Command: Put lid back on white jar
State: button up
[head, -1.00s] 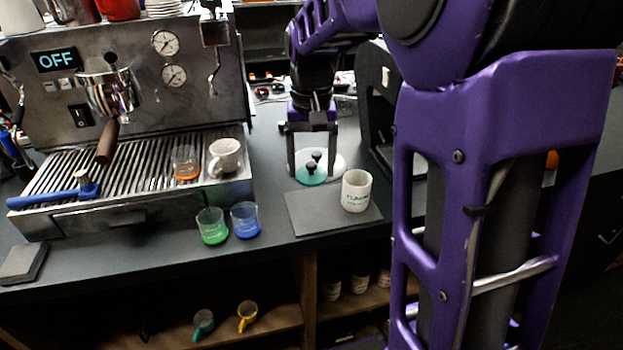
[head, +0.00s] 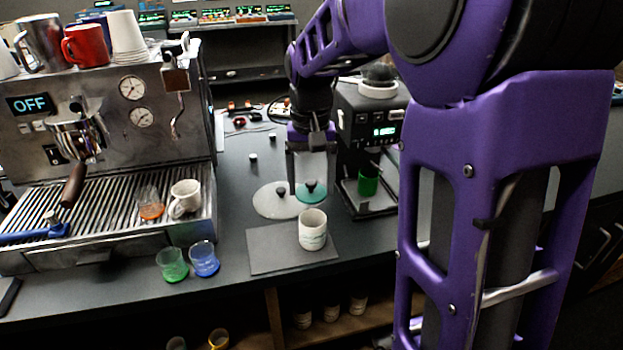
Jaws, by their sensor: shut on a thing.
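My gripper (head: 311,188) points down over the counter, its two fingers on either side of a round teal lid (head: 316,198) with a dark knob. It is shut on this teal lid. A pale, clear-looking lid (head: 268,202) with a dark knob lies flat on the counter, just left of the gripper. A pale shape (head: 312,164) shows between the fingers above the teal lid; I cannot tell if it is the white jar. A white cup-like vessel (head: 313,232) with printed marks stands upright on a dark mat (head: 270,255), in front of the gripper.
The espresso machine (head: 105,115) stands at left, a glass and a white mug (head: 185,198) on its tray. Green (head: 172,265) and blue (head: 204,260) glasses stand before it. A black grinder-like machine (head: 372,135) with a green cup stands close right of the gripper.

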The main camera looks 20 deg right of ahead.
jog(key=shift+d, duration=0.2)
jog(key=shift+f, duration=0.75)
notch_tip(320, 180, down, 5)
jog(key=b, duration=0.2)
jog(key=shift+r+b, duration=0.1)
jog(key=shift+b, duration=0.3)
jog(key=shift+p, duration=0.35)
dwell(1.7)
jog(key=o, duration=1.2)
